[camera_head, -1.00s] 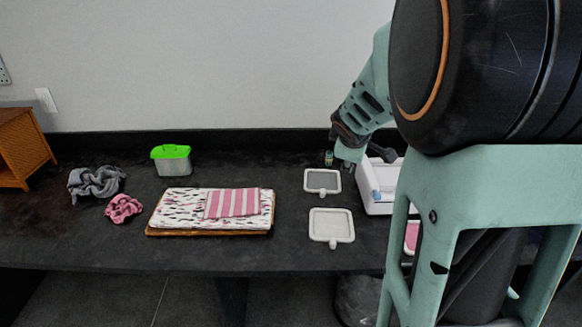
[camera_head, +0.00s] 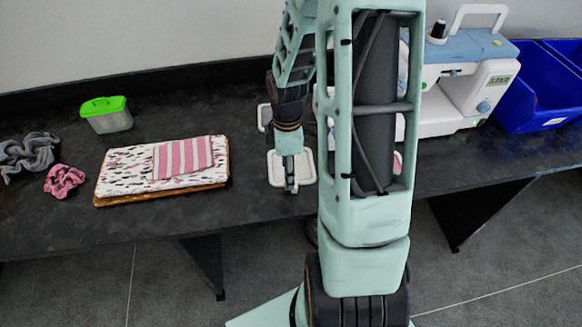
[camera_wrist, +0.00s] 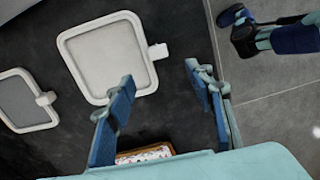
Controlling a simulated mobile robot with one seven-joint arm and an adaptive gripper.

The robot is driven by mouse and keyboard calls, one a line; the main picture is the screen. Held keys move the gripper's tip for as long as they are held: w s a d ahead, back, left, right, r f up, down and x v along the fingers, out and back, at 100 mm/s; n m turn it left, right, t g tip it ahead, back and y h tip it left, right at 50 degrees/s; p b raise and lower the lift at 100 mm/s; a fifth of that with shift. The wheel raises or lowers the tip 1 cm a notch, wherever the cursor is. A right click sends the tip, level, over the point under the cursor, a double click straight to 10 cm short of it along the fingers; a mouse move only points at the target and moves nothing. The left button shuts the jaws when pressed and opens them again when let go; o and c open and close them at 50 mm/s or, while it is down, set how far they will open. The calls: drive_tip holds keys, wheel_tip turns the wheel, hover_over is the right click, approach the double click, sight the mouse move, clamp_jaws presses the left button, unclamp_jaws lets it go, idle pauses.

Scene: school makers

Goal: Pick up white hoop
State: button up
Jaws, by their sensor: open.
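A white square hoop (camera_head: 304,166) with a small tab lies flat on the dark table near its front edge. It fills the upper left of the wrist view (camera_wrist: 108,58), with its tab pointing right. A second white-rimmed hoop (camera_head: 264,117) with a greyer middle lies farther back, partly hidden by my arm; in the wrist view it is at the left edge (camera_wrist: 25,100). My gripper (camera_head: 291,186) is over the nearer hoop in the head view and covers part of it. In the wrist view my gripper (camera_wrist: 160,100) is open and empty, its fingers beside and below the hoop.
A fabric-topped board (camera_head: 125,172) with a striped pink cloth (camera_head: 183,157) lies to the left. Green-lidded box (camera_head: 107,115), pink scrunchie (camera_head: 64,181) and grey cloth (camera_head: 28,154) are farther left. A sewing machine (camera_head: 465,90) and blue bins (camera_head: 540,95) stand right.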

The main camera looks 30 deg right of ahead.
drive_tip(key=shift+d+f, duration=0.2)
drive_tip(key=shift+f, duration=0.8)
drive_tip(key=shift+d+f, duration=0.15)
drive_tip(key=shift+f, duration=0.9)
drive_tip(key=shift+d+f, duration=0.2)
drive_tip(key=shift+f, duration=0.8)
drive_tip(key=shift+c, duration=0.6)
drive_tip(key=c, duration=1.2)
drive_tip(key=shift+r, duration=0.1)
